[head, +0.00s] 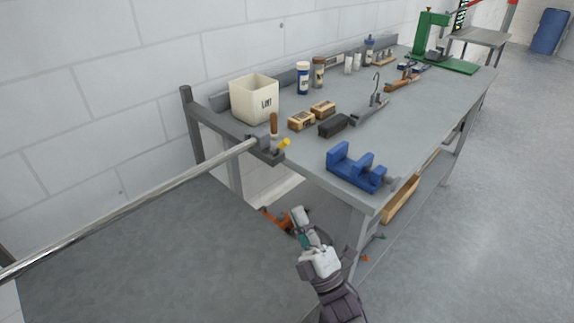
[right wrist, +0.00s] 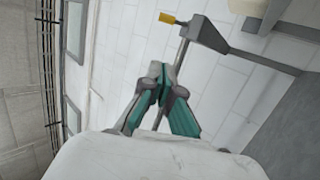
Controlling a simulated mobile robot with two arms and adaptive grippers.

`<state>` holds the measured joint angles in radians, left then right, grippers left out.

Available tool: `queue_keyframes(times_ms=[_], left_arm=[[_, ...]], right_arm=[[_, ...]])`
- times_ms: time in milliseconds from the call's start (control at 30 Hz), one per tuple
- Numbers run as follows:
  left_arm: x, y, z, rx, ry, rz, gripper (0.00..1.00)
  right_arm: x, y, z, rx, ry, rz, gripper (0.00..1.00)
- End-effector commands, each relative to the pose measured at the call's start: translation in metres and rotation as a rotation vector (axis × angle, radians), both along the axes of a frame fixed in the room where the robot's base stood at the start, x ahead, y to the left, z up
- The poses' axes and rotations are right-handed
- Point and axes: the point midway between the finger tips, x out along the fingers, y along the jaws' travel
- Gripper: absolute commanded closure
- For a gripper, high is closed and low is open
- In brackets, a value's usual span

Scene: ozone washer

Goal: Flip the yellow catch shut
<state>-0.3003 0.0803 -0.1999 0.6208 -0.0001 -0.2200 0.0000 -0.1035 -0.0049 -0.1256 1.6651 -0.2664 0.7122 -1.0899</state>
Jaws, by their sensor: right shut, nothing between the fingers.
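The small yellow catch (head: 284,143) sticks out from a dark grey bracket (head: 268,153) at the near left corner of the workbench. In the right wrist view the yellow catch (right wrist: 168,18) shows at the top, beside the grey block. Whether it is open or shut I cannot tell. My right gripper (head: 299,213) is below the catch in the head view, apart from it. In the right wrist view its teal-padded fingers (right wrist: 158,70) meet at the tips with nothing between them. My left gripper is not in view.
A long metal bar (head: 130,207) runs from the left to the bracket, above a dark grey surface (head: 150,260). The workbench holds a blue vise-like block (head: 355,168), a white bin (head: 254,98) and small wooden boxes (head: 301,121). Floor is free on the right.

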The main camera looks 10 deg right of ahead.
Motion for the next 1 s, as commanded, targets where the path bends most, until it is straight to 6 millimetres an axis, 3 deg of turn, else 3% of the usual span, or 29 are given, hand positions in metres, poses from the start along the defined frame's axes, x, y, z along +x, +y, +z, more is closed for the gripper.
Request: queue_keyframes(times_ms=[167,600,800,1000], left_arm=[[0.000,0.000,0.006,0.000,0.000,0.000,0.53],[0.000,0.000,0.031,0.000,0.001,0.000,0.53],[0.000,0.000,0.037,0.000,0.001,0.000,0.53],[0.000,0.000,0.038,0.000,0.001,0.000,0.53]], right_arm=[[0.012,0.004,0.013,0.001,-0.003,0.001,1.00],[0.078,0.025,0.069,0.000,-0.002,0.001,1.00],[0.100,0.011,0.076,-0.001,0.001,0.001,1.00],[0.106,0.007,0.077,0.000,0.001,0.001,1.00]])
